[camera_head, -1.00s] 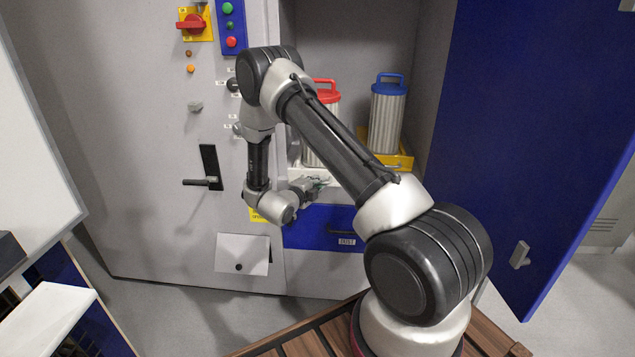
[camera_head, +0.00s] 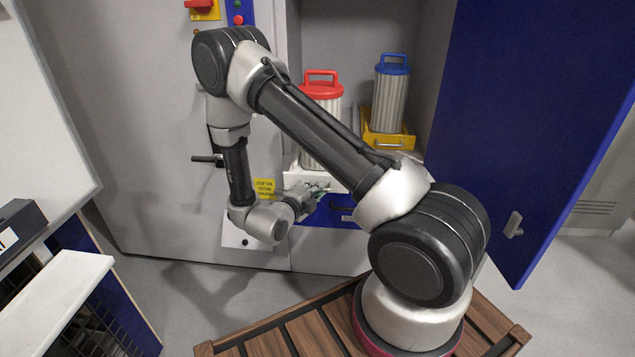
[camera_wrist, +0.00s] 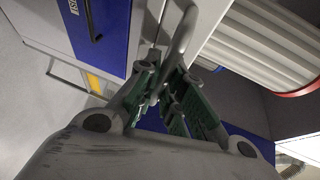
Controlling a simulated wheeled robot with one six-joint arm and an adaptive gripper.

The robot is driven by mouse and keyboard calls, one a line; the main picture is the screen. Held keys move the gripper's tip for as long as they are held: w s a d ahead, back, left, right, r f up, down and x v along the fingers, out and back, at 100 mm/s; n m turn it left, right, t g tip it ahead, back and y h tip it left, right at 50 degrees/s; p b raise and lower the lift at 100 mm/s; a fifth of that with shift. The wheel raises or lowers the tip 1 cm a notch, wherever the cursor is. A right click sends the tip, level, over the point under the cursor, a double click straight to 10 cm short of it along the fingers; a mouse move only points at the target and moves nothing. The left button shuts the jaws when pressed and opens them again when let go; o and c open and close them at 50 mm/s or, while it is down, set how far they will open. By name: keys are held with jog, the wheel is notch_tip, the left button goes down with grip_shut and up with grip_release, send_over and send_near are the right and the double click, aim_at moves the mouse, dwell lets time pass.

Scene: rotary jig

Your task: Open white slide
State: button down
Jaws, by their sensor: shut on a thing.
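The white slide (camera_head: 292,163) is in the lower part of the cabinet and carries a pleated cylinder with a red handled cap (camera_head: 321,89). The slide stands forward of the yellow slide beside it. My arm covers part of the slide and cylinder. My gripper (camera_head: 318,189) is at the slide's front. In the wrist view, my gripper (camera_wrist: 166,88) is shut on a grey bar handle (camera_wrist: 184,32), with its green-padded fingers around the handle's lower end.
A yellow slide (camera_head: 394,143) with a blue-capped cylinder (camera_head: 390,98) is to the right. A blue drawer (camera_head: 343,215) lies below the white slide. The blue cabinet door (camera_head: 530,130) is open at right. A white surface (camera_head: 55,285) stands at lower left.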

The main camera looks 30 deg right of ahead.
jog(key=shift+s+a, duration=0.8)
jog(key=shift+s, duration=0.3)
jog(key=c, duration=1.8)
grip_release()
jog(key=v, duration=1.2)
